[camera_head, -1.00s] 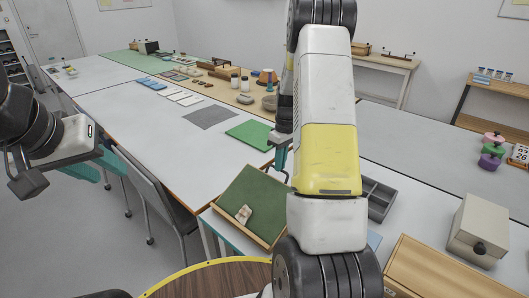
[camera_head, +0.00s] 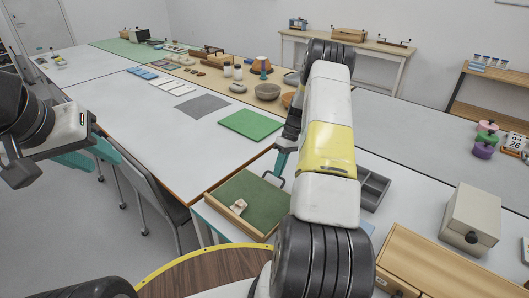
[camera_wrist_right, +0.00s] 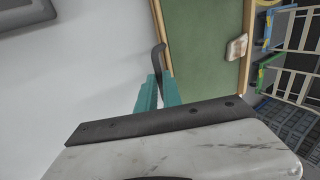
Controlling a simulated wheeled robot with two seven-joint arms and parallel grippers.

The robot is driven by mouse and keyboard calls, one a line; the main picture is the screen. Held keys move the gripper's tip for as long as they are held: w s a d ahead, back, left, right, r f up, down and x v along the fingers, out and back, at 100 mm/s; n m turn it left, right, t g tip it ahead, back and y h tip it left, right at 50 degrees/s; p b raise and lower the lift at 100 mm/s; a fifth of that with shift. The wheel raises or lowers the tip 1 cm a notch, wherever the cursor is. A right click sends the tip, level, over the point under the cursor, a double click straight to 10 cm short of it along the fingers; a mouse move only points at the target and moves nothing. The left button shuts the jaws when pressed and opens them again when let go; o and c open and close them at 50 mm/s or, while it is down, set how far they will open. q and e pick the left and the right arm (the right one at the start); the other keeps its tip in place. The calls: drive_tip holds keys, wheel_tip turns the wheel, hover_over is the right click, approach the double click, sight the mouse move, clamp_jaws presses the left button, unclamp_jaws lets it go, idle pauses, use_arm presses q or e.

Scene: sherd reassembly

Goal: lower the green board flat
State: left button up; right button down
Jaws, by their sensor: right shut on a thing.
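The green board (camera_head: 262,199) has a wooden rim and lies at the near edge of the white table. A small beige sherd (camera_head: 238,206) rests on it near its front left; the sherd also shows in the right wrist view (camera_wrist_right: 236,47). My right gripper (camera_wrist_right: 157,92) is shut on the board's dark handle (camera_wrist_right: 159,57) at the board's edge. In the head view my right arm covers the board's right part. Whether the board is fully flat I cannot tell. My left gripper (camera_head: 88,157) hangs at the far left, away from the board; its jaw opening is unclear.
A grey compartment tray (camera_head: 371,187), a beige box (camera_head: 471,221) and a wooden case (camera_head: 430,262) stand right of my arm. A green mat (camera_head: 250,124) and a grey mat (camera_head: 203,105) lie further back.

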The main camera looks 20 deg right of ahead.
drive_tip(key=shift+a+f, duration=0.15)
drive_tip(key=shift+f, duration=0.5)
drive_tip(key=shift+d, duration=0.25)
drive_tip(key=c, duration=1.5)
unclamp_jaws()
drive_tip(key=shift+d, duration=0.1)
drive_tip(key=v, duration=0.7)
drive_tip(key=shift+w+d+r, duration=0.15)
drive_tip(key=shift+r, duration=0.2)
